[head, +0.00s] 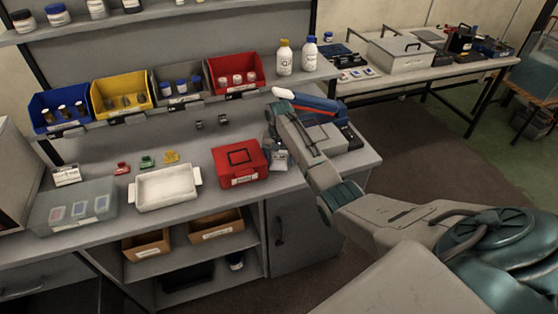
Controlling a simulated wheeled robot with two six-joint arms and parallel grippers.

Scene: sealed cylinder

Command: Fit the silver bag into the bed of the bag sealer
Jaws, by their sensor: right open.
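My right arm comes in from the right, and its gripper (272,141) points down over the bench, to the right of the red box. The gripper is open. A small silver-grey item (280,159), which looks like the silver bag, is just below the fingers; I cannot tell whether they touch it. The bag sealer (318,105), with a blue and red raised arm and a grey body, stands at the right end of the bench. My arm hides part of the sealer, and its bed is not clearly visible. My left gripper is out of view.
A red box (239,163) stands close left of the gripper. A white tray (166,189) and a translucent grey box (75,207) are further left. Colored bins (236,76) and two white bottles (285,58) line the shelf above.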

